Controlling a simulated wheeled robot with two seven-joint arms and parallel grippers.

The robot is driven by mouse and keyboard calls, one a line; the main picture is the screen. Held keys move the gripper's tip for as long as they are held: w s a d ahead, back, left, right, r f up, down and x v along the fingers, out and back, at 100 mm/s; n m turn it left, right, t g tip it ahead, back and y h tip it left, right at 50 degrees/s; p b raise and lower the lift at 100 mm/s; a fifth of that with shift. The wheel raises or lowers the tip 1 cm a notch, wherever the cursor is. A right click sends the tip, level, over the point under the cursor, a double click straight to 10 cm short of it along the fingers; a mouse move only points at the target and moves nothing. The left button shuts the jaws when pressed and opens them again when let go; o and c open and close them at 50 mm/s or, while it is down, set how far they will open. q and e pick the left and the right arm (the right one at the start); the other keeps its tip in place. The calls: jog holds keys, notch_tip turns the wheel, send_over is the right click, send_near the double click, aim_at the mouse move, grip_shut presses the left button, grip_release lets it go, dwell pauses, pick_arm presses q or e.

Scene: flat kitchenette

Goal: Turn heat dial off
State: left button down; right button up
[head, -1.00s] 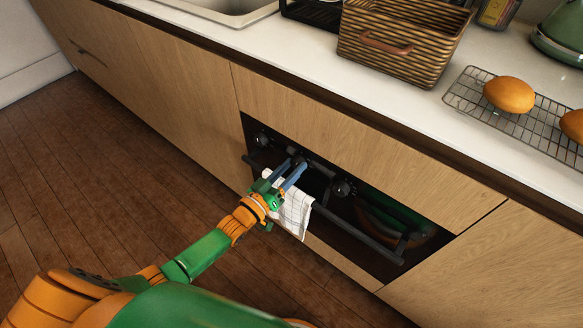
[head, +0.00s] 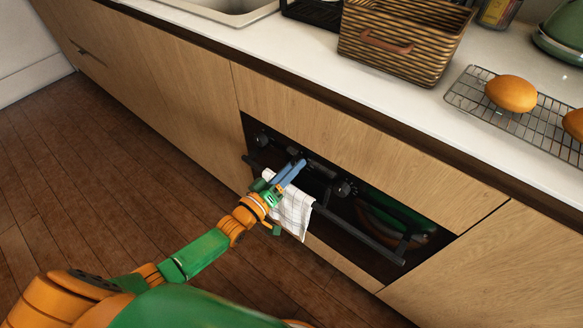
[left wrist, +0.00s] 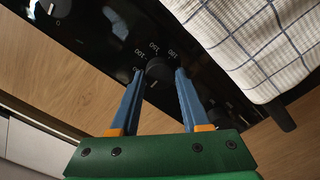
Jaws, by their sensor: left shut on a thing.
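The oven's black control panel carries several round black dials. In the left wrist view, a dial (left wrist: 159,70) with numbers such as 100 and 150 printed around it sits between the fingertips of my left gripper (left wrist: 158,78). The blue fingers are shut on this dial, one on each side. In the head view, my left gripper (head: 298,164) reaches the panel from the front left, and its fingers hide most of the dial it holds. My right gripper is not in view.
A checked white towel (head: 291,211) hangs on the oven handle (head: 362,234), just below and right of my left gripper. Other dials sit at the panel's left end (head: 262,140) and right of the gripper (head: 345,188). A wicker basket (head: 398,55) stands on the counter above.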

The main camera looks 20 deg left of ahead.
pick_arm(q)
jog(key=shift+c, duration=2)
grip_release()
jog(key=p+v, duration=0.1)
jog(key=v, duration=0.6)
